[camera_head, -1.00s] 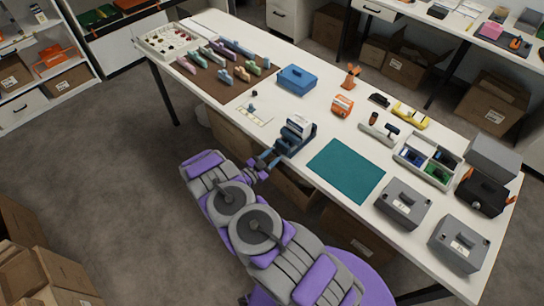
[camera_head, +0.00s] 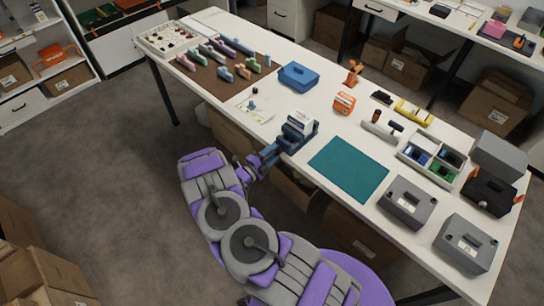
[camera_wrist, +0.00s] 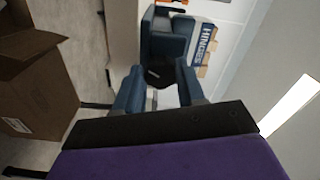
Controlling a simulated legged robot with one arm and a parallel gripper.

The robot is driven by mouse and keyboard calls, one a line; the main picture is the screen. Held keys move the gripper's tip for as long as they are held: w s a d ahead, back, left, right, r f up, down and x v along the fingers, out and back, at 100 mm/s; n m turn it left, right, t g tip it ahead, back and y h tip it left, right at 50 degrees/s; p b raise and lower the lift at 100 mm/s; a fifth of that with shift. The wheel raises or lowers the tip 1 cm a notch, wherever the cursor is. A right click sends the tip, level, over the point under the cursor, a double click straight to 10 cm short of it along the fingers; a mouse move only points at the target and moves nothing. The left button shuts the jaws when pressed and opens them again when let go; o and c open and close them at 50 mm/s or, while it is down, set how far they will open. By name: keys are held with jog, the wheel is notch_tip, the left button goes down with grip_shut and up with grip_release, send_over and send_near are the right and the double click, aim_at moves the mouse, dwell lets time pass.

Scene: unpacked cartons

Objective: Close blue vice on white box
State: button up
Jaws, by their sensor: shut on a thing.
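The blue vice (camera_head: 290,144) stands at the near edge of the white table, its screw side facing my arm. The white box (camera_head: 300,119) sits upright between its jaws. In the wrist view the box (camera_wrist: 209,40) shows the word HINGES and a brown side, beside the blue vice (camera_wrist: 168,46). My gripper (camera_head: 266,160) is at the vice's near side. In the wrist view its two blue fingers (camera_wrist: 159,70) stand on either side of the dark vice handle (camera_wrist: 159,79) and hold it. Any gap between the far jaw and the box is too small to tell.
A teal mat (camera_head: 348,168) lies right of the vice. A blue case (camera_head: 298,77) stands behind it, and a white sheet (camera_head: 255,107) with small parts lies to the left. Grey cases (camera_head: 407,202) and a divided tray (camera_head: 433,159) fill the right end. Cartons stand under the table.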

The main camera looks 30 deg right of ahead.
jog(key=m+b, duration=0.2)
jog(key=m, duration=0.1)
jog(key=m+b, duration=0.1)
jog(key=shift+f+m+b, duration=0.25)
jog(key=shift+m+b, duration=0.05)
jog(key=shift+b, duration=0.1)
jog(key=m, duration=0.4)
jog(key=m+b, duration=0.1)
jog(key=m, duration=0.7)
jog(key=shift+s+r+m+b, duration=0.2)
jog(key=shift+r+m+b, duration=0.1)
jog(key=shift+m+b, duration=0.1)
jog(key=shift+m, duration=0.3)
jog(key=o, duration=0.9)
jog(key=shift+w, duration=0.15)
jog(key=shift+c, duration=0.2)
jog(key=shift+o, duration=0.9)
